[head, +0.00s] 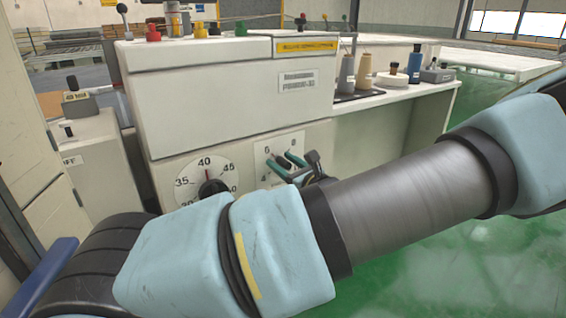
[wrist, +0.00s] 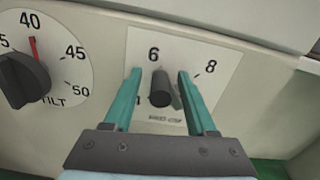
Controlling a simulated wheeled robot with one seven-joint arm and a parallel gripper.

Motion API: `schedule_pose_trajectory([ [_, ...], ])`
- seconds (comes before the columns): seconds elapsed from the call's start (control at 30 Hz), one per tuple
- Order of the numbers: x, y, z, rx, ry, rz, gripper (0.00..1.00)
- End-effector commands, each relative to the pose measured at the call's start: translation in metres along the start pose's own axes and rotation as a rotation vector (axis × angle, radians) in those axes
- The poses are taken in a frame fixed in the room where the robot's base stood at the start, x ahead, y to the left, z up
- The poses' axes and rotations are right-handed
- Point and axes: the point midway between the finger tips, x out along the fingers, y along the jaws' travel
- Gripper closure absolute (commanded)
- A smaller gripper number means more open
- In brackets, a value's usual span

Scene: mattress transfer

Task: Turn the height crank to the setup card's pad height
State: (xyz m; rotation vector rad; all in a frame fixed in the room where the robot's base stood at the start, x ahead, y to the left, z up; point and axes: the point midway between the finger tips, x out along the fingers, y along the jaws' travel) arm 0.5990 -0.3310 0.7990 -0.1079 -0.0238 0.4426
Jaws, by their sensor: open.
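The height crank (wrist: 160,90) shows in the wrist view as a dark round grip in front of a white scale plate (wrist: 205,52) with 6 at the top and 8 to the right. A number at the lower left is partly covered by a finger. My gripper (wrist: 159,74) is open, with one teal finger on each side of the crank grip and gaps visible. In the head view my gripper (head: 283,168) is at the same plate, partly hiding the crank. A small card (head: 76,96) at the left seems to read a value in mm, too small to be sure.
A tilt dial (wrist: 62,60) with a dark knob sits left of the crank, its red pointer near 40. Spools (head: 364,72) and a blue bottle (head: 415,62) stand on the right shelf. A grey cabinet (head: 95,170) with a switch is at left.

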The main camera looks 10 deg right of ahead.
Motion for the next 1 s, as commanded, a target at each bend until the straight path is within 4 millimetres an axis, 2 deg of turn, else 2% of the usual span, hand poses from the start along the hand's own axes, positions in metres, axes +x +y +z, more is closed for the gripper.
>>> schedule_pose_trajectory([
  [0.1,-0.0002,-0.0001,-0.0001,0.000,0.000,0.000,0.45],
  [0.6,-0.0005,0.0001,-0.0001,0.001,0.000,0.000,1.00],
  [1.0,-0.0005,0.0004,-0.0002,0.004,0.000,0.001,1.00],
])
